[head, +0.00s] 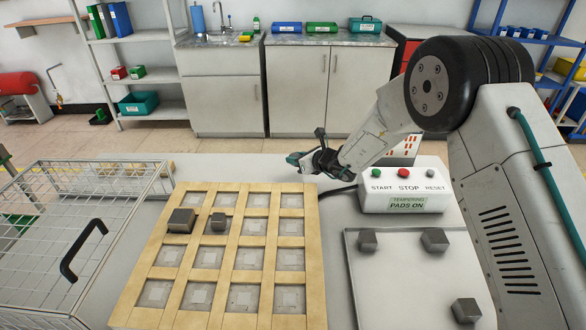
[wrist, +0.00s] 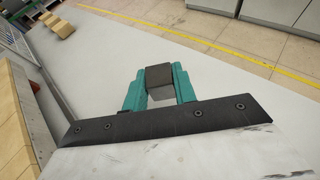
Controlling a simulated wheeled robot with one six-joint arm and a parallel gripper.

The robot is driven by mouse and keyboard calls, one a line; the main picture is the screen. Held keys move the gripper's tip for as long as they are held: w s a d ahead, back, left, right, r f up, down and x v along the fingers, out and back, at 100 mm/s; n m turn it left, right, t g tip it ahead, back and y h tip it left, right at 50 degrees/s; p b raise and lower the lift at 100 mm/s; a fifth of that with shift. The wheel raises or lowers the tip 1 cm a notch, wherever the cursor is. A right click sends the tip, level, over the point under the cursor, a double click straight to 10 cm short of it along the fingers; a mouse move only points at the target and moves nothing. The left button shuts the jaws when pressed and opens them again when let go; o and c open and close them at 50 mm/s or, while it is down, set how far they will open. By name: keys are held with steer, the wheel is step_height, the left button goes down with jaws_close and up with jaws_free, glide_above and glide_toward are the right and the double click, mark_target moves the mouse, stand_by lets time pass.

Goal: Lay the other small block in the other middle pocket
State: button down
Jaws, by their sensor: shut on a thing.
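My gripper (head: 303,160) is at the back edge of the pocketed wooden frame (head: 236,242), above the table. In the wrist view its teal fingers (wrist: 160,92) are shut on a small dark grey block (wrist: 159,76). The block is hard to make out in the head view. In the frame, a larger dark block (head: 181,221) sits in the leftmost pocket of the second row from the back. A small block (head: 218,222) sits in the middle pocket to its right. The other middle pocket of that row (head: 254,227) is empty.
A control box (head: 404,195) with START, STOP and RESET buttons reads "PADS ON" and stands right of the frame. Several dark blocks (head: 435,240) rest on a pale plate at the right. A wire basket (head: 75,235) stands at the left.

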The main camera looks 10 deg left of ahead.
mark_target(297, 174)
steer(key=shift+f, duration=1.9)
steer(key=shift+f, duration=0.15)
steer(key=c, duration=1.1)
jaws_free()
steer(key=shift+d+r, duration=0.15)
steer(key=shift+r, duration=0.05)
steer(key=v, duration=1.1)
steer(key=shift+s+d+r, duration=0.1)
steer(key=shift+s+d, duration=0.1)
steer(key=shift+d, duration=0.15)
